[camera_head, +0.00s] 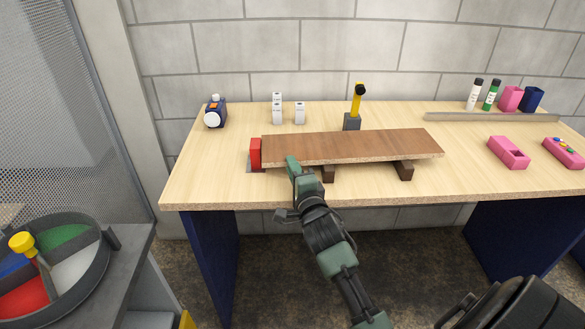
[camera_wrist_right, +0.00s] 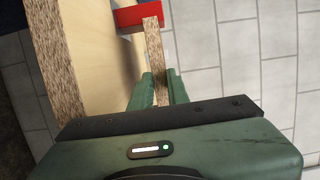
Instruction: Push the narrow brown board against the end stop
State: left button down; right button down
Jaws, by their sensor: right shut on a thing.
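The brown board (camera_head: 350,146) lies lengthwise across two dark supports (camera_head: 404,170) on the table. Its left end is at the red end stop (camera_head: 255,153), touching or nearly so; I cannot tell which. In the right wrist view the speckled board edge (camera_wrist_right: 154,50) runs between my fingers toward the red stop (camera_wrist_right: 137,17). My right gripper (camera_head: 293,165) is shut on the board's near edge, close to its left end. It also shows in the right wrist view (camera_wrist_right: 158,88), one finger on each side of the board. My left gripper is out of view.
On the pale table (camera_head: 215,170) stand a blue device (camera_head: 215,113), white boxes (camera_head: 278,109) and a yellow-handled tool (camera_head: 357,98) behind the board. Pink trays (camera_head: 508,152) and a grey rail (camera_head: 490,117) are at right. A round colored tray (camera_head: 60,270) is at lower left.

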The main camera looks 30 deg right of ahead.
jog(key=shift+f, duration=0.1)
dwell(0.4)
jog(key=c, duration=1.3)
grip_release()
jog(key=shift+b+v, duration=0.4)
jog(key=shift+v, duration=3.5)
